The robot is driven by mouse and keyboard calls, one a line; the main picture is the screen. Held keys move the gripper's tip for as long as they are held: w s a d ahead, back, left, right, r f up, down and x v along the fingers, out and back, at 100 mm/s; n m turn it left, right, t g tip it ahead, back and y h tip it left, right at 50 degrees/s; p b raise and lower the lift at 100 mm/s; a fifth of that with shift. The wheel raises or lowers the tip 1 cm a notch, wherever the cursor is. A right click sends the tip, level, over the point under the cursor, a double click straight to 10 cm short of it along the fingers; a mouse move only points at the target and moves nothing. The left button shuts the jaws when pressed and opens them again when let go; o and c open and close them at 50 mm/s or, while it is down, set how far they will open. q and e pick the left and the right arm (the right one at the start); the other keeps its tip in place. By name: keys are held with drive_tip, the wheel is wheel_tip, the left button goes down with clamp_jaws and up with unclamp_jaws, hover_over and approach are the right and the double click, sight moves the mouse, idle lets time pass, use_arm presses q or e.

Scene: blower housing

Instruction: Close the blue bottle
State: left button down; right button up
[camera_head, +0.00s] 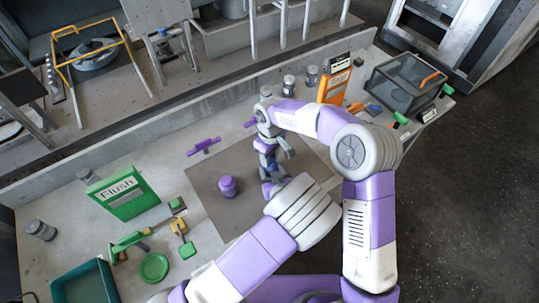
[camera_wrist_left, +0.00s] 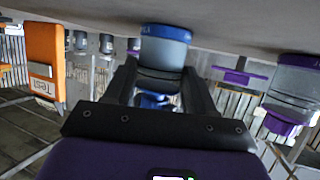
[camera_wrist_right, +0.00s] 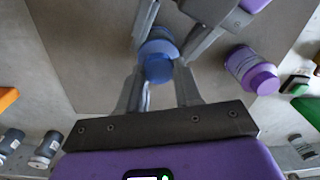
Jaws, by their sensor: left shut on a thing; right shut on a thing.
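The blue bottle (camera_wrist_left: 164,48) stands on the work surface; the left wrist view shows it upside down, between the fingers of my left gripper (camera_wrist_left: 160,72), which is shut on it. In the right wrist view my right gripper (camera_wrist_right: 158,82) is shut on the blue cap (camera_wrist_right: 157,68), in line with the bottle's pale body (camera_wrist_right: 160,40). In the head view my right gripper (camera_head: 268,157) points down above my left gripper (camera_head: 272,187). The grippers mostly hide the bottle there. I cannot tell whether the cap is fully seated.
A purple-capped bottle (camera_head: 228,187) stands on the dark mat (camera_head: 235,215) beside my grippers. A purple T-shaped tool (camera_head: 204,146) lies behind it. A green Flush box (camera_head: 122,192) and green parts are left. An orange box (camera_head: 334,84) and a dark bin (camera_head: 403,80) are at back right.

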drive_tip(key=shift+f, duration=0.15)
drive_tip(key=m, duration=0.3)
idle(0.3)
drive_tip(key=o, duration=1)
drive_tip(key=shift+r, duration=2.3)
drive_tip(key=shift+c, duration=0.3)
